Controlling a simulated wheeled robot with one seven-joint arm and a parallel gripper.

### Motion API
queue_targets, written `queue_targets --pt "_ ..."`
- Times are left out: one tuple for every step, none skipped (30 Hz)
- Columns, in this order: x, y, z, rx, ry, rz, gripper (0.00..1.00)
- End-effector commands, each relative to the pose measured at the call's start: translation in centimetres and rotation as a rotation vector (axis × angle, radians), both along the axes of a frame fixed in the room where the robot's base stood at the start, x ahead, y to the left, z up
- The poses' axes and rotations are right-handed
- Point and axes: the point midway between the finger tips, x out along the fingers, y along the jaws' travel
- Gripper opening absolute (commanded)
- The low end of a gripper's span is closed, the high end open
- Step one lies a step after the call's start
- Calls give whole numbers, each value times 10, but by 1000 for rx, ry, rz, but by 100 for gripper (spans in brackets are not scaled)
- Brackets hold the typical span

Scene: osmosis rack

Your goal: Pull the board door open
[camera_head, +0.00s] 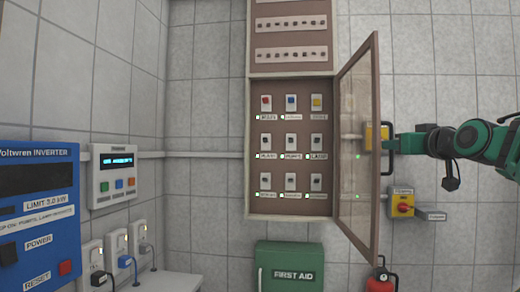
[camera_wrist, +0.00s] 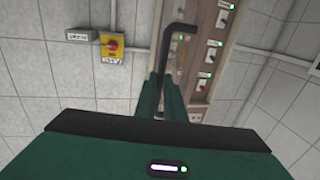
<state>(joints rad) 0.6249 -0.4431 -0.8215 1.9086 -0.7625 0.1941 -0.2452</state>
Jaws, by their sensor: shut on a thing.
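The board door (camera_head: 358,145) is a brown-framed clear panel, hinged at the right side of the brown board (camera_head: 292,215) and standing swung well out from it. Switches with labels and green lights show uncovered inside the board. My gripper (camera_head: 390,142) is at the door's right edge, shut on the dark door handle (camera_head: 387,165). In the wrist view, the green fingers of my gripper (camera_wrist: 172,100) close around the black bar handle (camera_wrist: 166,62), with the door edge and switches behind it.
A yellow box with a red rotary switch (camera_head: 402,203) is on the wall right of the door; it also shows in the wrist view (camera_wrist: 114,45). A green first aid box (camera_head: 290,267) is below the board. A blue inverter (camera_head: 38,215) is at left. A red extinguisher (camera_head: 381,282) stands below the door.

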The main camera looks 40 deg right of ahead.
Motion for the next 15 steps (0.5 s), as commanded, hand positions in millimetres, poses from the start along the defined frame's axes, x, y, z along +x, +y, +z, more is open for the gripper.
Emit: queue_targets --pt "0 -1 -5 10 6 -2 0" --pt "0 -1 -5 10 6 -2 0" --pt "0 -1 -5 10 6 -2 0" --pt "0 -1 -5 10 6 -2 0" --pt "0 -1 -5 10 6 -2 0" --pt "0 -1 -5 11 7 -2 0" --pt "0 -1 -5 11 7 -2 16" --pt "0 -1 -5 10 6 -2 23" --pt "0 -1 -5 9 6 -1 28" --pt "0 -1 -4 9 6 -1 28" --pt "0 -1 -4 8 5 -1 28" --pt "0 -1 -4 7 5 -1 28" --pt "0 -1 -3 6 4 -1 28" --pt "0 -1 -3 6 4 -1 28" --pt "0 -1 -3 6 3 -1 28"
